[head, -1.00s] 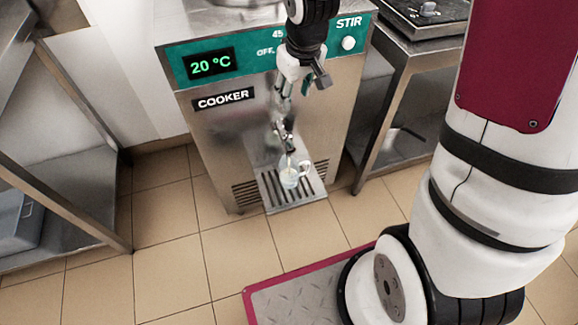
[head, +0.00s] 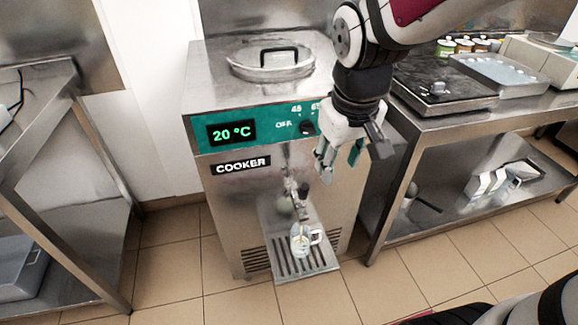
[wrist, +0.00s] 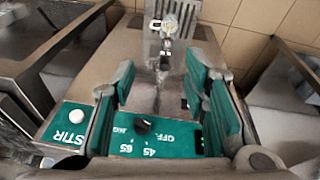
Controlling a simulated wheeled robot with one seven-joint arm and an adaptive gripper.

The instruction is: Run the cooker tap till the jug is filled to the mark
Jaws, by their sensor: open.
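The cooker (head: 215,185) is a steel machine with a green panel reading 20 °C. Its tap (head: 302,195) has a dark handle and sits low on the front. The clear jug (head: 301,243) stands upright on the drip tray (head: 290,268) under the spout, handle to the right. Its mark and fill level are too small to read, and I cannot tell whether liquid runs. My gripper (head: 340,160) is open and empty, in front of the panel, above and right of the tap. The wrist view shows the tap (wrist: 165,56) and jug (wrist: 169,24) beyond the fingers (wrist: 160,72).
A dark knob (head: 307,128) on the panel is close to my gripper; a white STIR button (wrist: 78,116) shows in the wrist view. A lidded opening (head: 270,62) tops the cooker. Steel tables stand left (head: 40,105) and right (head: 455,122). Tiled floor in front is clear.

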